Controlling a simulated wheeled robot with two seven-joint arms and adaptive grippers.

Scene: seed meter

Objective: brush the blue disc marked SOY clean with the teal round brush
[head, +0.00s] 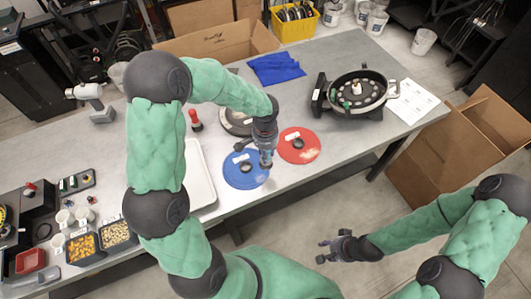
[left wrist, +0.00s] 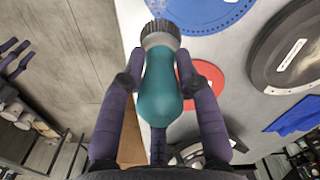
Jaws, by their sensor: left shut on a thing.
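The blue disc (head: 236,181) lies flat near the table's front edge, with a white label and a dark centre; the label's text is too small to read. It also shows at the top of the left wrist view (left wrist: 205,14). My left gripper (head: 266,146) is over the disc's right part, shut on the teal round brush (left wrist: 160,85). The bristles point away from the gripper at the disc's edge; I cannot tell whether they touch it. My right gripper (head: 326,250) is open and empty, off the table's front over the floor.
A red disc (head: 298,152) lies just right of the blue one, and a dark disc (head: 232,115) lies behind. A white tray (head: 200,180) is on the left. The round seed meter (head: 357,95) stands at the right, and a blue cloth (head: 275,68) lies at the back.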

